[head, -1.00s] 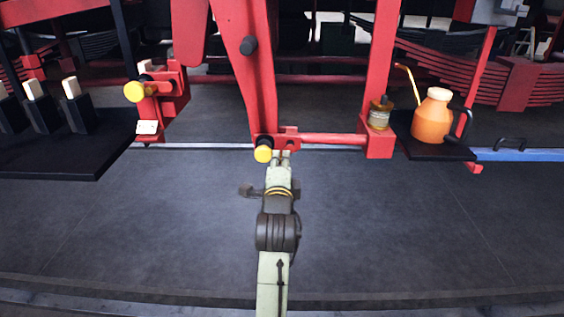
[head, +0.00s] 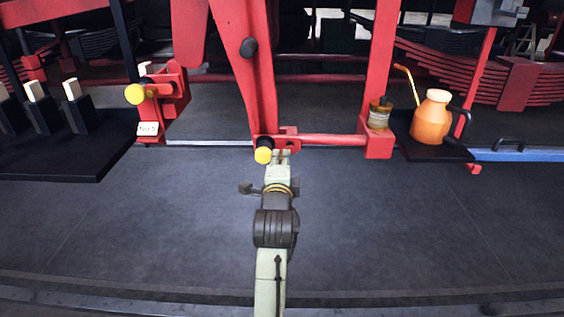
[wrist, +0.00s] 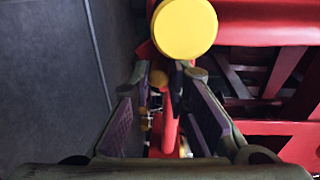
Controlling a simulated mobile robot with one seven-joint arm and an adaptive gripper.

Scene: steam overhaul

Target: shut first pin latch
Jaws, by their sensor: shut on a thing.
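A pin with a yellow round cap (head: 263,155) sits at the foot of the slanted red link, at the left end of a horizontal red rod. In the wrist view this yellow cap (wrist: 185,27) is large, just beyond the fingertips. My gripper (wrist: 166,82) has its two fingers around a small latch part with a tan knob (wrist: 159,78), just below the cap. The fingers are shut on it, though the contact is partly hidden. In the head view my arm hides most of the gripper and the latch. A second yellow-capped pin (head: 135,93) is on a red bracket at left.
A black shelf (head: 60,160) with several black holders is at left. A small white tag (head: 148,129) hangs under the left bracket. At right, an orange oil can (head: 431,118) and a jar (head: 380,113) stand near the red post. The dark floor in front is clear.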

